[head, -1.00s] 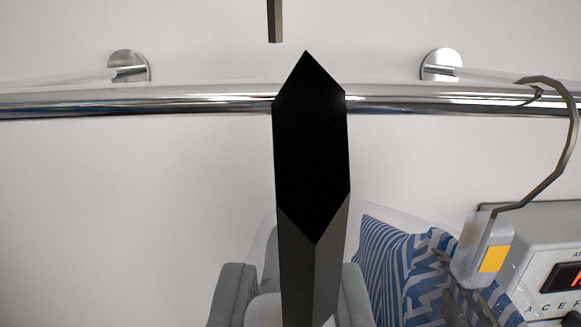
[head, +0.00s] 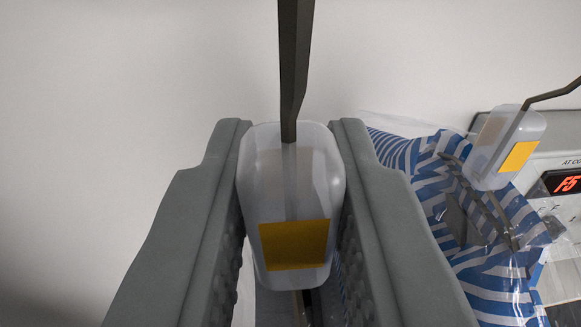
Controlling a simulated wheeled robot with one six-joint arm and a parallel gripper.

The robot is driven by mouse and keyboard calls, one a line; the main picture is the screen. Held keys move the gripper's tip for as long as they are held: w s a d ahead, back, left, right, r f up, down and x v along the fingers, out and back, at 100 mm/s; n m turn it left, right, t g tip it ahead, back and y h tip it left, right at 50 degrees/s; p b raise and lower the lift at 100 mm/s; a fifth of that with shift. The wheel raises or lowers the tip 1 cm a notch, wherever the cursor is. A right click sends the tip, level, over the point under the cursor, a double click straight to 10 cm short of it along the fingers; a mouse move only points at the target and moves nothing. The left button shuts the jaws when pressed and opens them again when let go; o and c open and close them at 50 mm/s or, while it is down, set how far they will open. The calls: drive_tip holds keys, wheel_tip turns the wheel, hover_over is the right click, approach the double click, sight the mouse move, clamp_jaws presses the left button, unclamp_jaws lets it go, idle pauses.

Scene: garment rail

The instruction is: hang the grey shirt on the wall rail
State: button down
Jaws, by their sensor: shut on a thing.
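My gripper (head: 291,200) has two grey fingers shut on the translucent block (head: 290,185) of a hanger, which has a yellow label. The dark metal hook stem (head: 294,70) rises from the block and leaves the top of the picture, so the hook's end is out of view. Only a small grey patch, perhaps the grey shirt, shows low between the fingers; the garment is mostly hidden by the block and fingers. The wall rail is out of view now, so I cannot tell whether the hook touches it.
At the right, a blue-and-white striped garment in clear plastic (head: 475,215) hangs from another hanger with a translucent, yellow-labelled block (head: 507,147). Behind it is a pale device with a red display (head: 566,183). The plain wall (head: 120,90) at the left is clear.

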drive_tip(key=shift+w, duration=0.4)
drive_tip(key=shift+w, duration=2.35)
drive_tip(key=shift+f, duration=1.3)
drive_tip(key=c, duration=1.2)
unclamp_jaws()
drive_tip(key=shift+s, duration=0.1)
